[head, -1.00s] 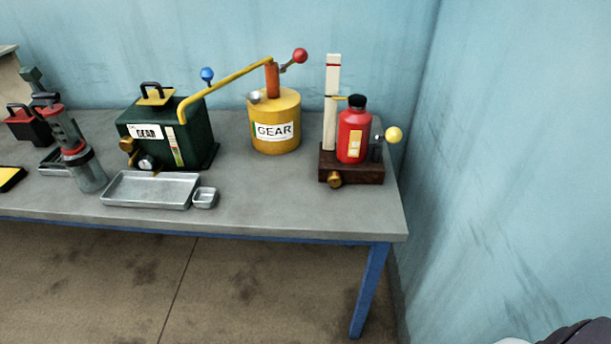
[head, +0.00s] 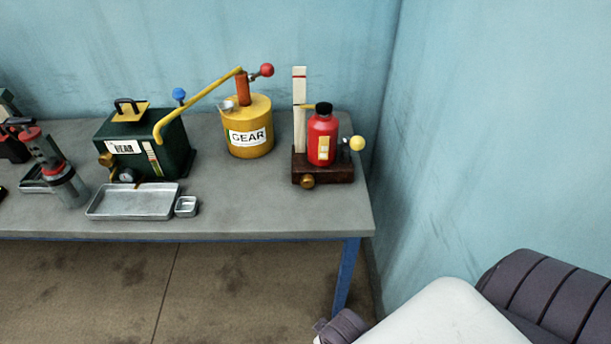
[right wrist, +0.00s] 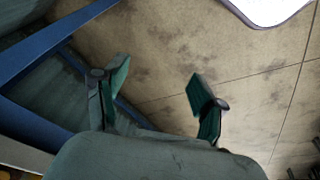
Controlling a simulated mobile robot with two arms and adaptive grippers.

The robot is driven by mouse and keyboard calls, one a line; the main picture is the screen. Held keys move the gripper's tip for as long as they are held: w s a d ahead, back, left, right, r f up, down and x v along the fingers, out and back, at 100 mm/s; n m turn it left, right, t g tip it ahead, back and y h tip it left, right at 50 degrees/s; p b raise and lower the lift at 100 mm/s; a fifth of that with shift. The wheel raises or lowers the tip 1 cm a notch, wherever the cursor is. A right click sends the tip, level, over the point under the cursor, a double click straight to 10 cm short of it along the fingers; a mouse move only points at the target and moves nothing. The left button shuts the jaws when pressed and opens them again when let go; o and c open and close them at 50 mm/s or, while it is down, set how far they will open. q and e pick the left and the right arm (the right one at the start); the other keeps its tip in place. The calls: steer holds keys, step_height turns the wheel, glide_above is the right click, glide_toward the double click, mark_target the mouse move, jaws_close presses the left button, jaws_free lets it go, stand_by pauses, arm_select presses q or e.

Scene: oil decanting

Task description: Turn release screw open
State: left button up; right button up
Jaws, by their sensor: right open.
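A red bottle (head: 323,138) with a black cap stands on a dark wooden base (head: 335,172) at the right end of the bench. A brass knob (head: 307,181) sits on the front of that base. Another brass knob (head: 105,160) is on the left side of the green gear-oil tank (head: 165,143). I cannot tell from the pictures which knob is the release screw. My right gripper (right wrist: 158,88) is open and empty in the right wrist view, over the floor and away from both knobs. My left gripper is not in view.
A yellow GEAR can (head: 248,138) with a pump stands between tank and base. A metal tray (head: 130,203) and a small dish (head: 186,207) lie near the front edge. The bench top (head: 250,205) before the base is clear. A blue wall (head: 480,130) closes the right side.

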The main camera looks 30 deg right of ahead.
steer(key=w+d+r+n+t+h+p, duration=0.1)
steer(key=w+r+p, duration=0.1)
steer(key=r, duration=0.4)
steer(key=w+d+r+n+p, duration=0.1)
steer(key=w+d+r+n, duration=0.1)
steer(key=r, duration=0.5)
steer(key=n+t+h+p, duration=0.2)
steer(key=n+t+h, duration=0.5)
steer(key=n, duration=1.8)
glide_toward(307, 183)
steer(key=v, duration=0.4)
steer(key=shift+s+f, duration=0.1)
steer(key=shift+s, duration=0.1)
steer(key=shift+w, duration=0.25)
steer(key=shift+w+d+f, duration=0.1)
steer(key=shift+w+d, duration=0.05)
steer(key=shift+w, duration=0.05)
steer(key=b+x, duration=0.3)
steer(key=x, duration=1)
